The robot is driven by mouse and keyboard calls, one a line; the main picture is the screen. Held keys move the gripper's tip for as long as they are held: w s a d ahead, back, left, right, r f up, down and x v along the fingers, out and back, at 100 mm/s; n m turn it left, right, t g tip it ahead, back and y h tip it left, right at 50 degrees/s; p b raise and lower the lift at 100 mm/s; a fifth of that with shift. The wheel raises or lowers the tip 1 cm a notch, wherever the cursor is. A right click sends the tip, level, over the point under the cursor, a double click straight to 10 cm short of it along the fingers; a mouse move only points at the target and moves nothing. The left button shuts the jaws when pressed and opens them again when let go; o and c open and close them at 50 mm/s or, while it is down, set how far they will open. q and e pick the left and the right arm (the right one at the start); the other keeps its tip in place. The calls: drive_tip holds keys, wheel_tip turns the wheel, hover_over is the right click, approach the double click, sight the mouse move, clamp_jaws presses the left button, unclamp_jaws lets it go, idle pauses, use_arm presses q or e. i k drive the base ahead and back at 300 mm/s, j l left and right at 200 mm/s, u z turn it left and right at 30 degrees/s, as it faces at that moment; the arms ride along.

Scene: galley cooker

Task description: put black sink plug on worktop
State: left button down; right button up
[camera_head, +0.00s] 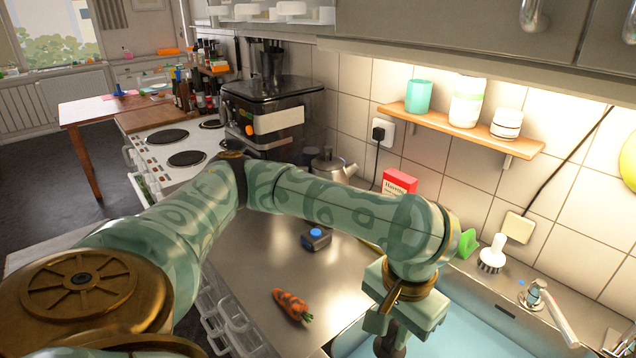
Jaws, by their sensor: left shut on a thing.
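My left gripper (391,346) points down at the bottom of the picture, by the left edge of the sink (470,335) and the worktop (262,262). The bare steel worktop lies to the left of the gripper, partly behind my left arm. My right gripper is not in view.
On the worktop lie a carrot (292,305) and a small dark block with a blue top (316,238). A red box (398,183) and a kettle (333,170) stand at the back. A white brush (492,256) and a tap (545,305) are by the sink.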

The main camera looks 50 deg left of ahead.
sight(299, 281)
drive_tip(key=j+z, duration=0.1)
drive_tip(key=j, duration=0.35)
drive_tip(key=k+j+z, duration=0.1)
drive_tip(key=j, duration=0.4)
drive_tip(key=j+z, duration=0.1)
drive_tip(key=j, duration=0.35)
drive_tip(key=k+j+z, duration=0.1)
drive_tip(key=j, duration=0.35)
drive_tip(key=k+j+z, duration=0.1)
drive_tip(key=j, duration=0.35)
drive_tip(key=k, duration=0.05)
